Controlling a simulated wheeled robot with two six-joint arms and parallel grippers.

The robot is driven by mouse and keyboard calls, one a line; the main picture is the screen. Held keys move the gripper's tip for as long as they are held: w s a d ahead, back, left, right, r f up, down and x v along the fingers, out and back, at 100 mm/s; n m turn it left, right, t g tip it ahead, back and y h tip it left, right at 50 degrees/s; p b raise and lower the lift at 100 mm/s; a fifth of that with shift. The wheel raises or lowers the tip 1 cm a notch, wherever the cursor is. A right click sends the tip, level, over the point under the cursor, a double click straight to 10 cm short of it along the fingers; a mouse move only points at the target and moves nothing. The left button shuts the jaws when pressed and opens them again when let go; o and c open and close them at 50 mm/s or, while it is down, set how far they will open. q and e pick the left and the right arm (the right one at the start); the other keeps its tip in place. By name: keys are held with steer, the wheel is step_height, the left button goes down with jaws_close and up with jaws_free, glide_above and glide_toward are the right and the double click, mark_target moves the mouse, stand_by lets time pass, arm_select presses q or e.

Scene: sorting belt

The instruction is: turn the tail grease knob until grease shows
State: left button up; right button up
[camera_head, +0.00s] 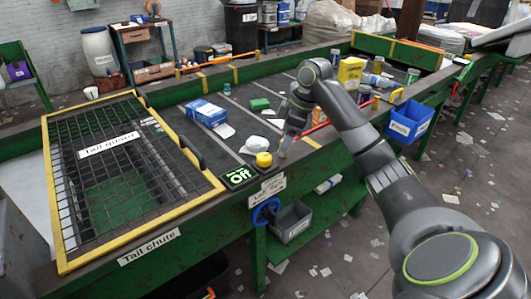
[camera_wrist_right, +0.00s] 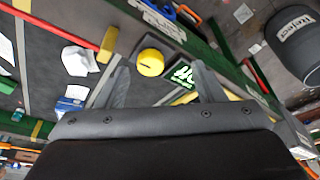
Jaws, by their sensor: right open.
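In the right wrist view a small blue part (camera_wrist_right: 163,9) shows beside a label at the top edge. My right gripper (camera_head: 284,147) points down over the belt's near edge, above and to the right of the blue knob and apart from it. In the right wrist view my right gripper (camera_wrist_right: 163,82) has its fingers spread with nothing held. My left gripper is not in view. I see no grease.
A grey bin (camera_head: 291,222) is below right of the knob. The yellow-framed tail guard (camera_head: 212,186) lies left. A blue bin (camera_head: 409,121) hangs right.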

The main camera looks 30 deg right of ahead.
steer(key=y, duration=0.1)
glide_toward(264, 156)
steer(key=shift+n, duration=0.4)
steer(key=p+x, duration=0.2)
steer(key=x, duration=0.6)
steer(key=shift+s+f, duration=0.1)
steer(key=shift+f, duration=0.25)
steer(key=shift+c, duration=0.4)
steer(key=c, duration=0.9)
steer(key=shift+a+r+m+t+p, duration=0.1)
steer(key=shift+r+m+t+p, duration=0.25)
steer(key=shift+p, duration=0.55)
steer(key=m+h+p, duration=0.1)
steer(key=m+p, duration=0.1)
steer(key=p, duration=0.2)
steer(key=m+t+p, duration=0.1)
steer(key=m+p, duration=0.2)
steer(key=p, duration=0.1)
steer(key=m+h+p, duration=0.1)
steer(key=m+p, duration=0.1)
steer(key=p, duration=0.2)
steer(key=shift+a+m+t+h, duration=0.2)
steer(key=shift+m+t+h, duration=0.05)
steer(key=shift+m+h, duration=0.1)
steer(key=shift+f+m+h+p, duration=0.2)
steer(key=shift+m+h+p, duration=0.15)
steer(key=shift+m+p, duration=0.5)
